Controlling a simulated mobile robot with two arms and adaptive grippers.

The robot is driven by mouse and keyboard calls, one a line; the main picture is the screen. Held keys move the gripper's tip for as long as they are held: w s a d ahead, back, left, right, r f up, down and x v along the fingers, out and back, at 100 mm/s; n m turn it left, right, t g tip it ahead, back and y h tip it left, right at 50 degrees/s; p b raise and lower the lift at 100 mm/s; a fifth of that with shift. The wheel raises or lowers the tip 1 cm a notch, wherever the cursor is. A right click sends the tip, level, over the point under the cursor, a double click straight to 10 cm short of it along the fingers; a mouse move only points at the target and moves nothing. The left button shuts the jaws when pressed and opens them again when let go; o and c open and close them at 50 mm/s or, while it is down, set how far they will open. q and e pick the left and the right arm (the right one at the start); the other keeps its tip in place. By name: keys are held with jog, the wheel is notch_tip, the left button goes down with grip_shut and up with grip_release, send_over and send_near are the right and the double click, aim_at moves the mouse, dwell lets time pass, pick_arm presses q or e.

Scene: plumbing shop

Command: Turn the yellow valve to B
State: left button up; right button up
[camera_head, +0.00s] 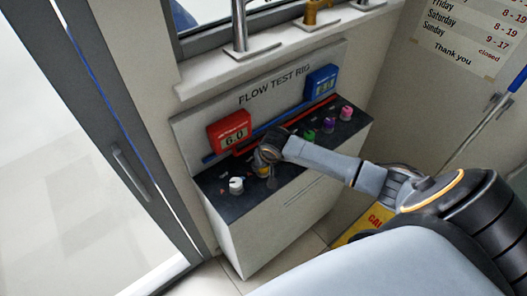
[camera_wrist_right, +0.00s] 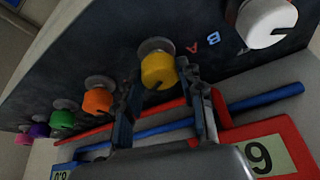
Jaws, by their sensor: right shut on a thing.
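The yellow valve (camera_wrist_right: 158,69) is a round knob on a dark panel, with a dark notch on its lower side in the right wrist view. My right gripper (camera_wrist_right: 157,82) has one finger on each side of it and is shut on it. A red letter A and a blue letter B are printed on the panel to the right of the knob in that view. In the head view my right gripper (camera_head: 264,160) is over the panel and mostly hides the yellow valve (camera_head: 263,172). My left gripper is not in view.
A white knob (camera_wrist_right: 266,22) stands beside the yellow one, with an orange knob (camera_wrist_right: 98,98) on the other side. Green (camera_head: 309,136), purple (camera_head: 328,125) and pink (camera_head: 346,113) knobs follow.

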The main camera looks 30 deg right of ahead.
jog(key=o, duration=1.2)
jog(key=shift+r, duration=0.2)
jog(key=v, duration=1.1)
jog(key=shift+s+r, duration=0.15)
jog(key=shift+r, duration=0.1)
jog(key=shift+a+f, duration=0.1)
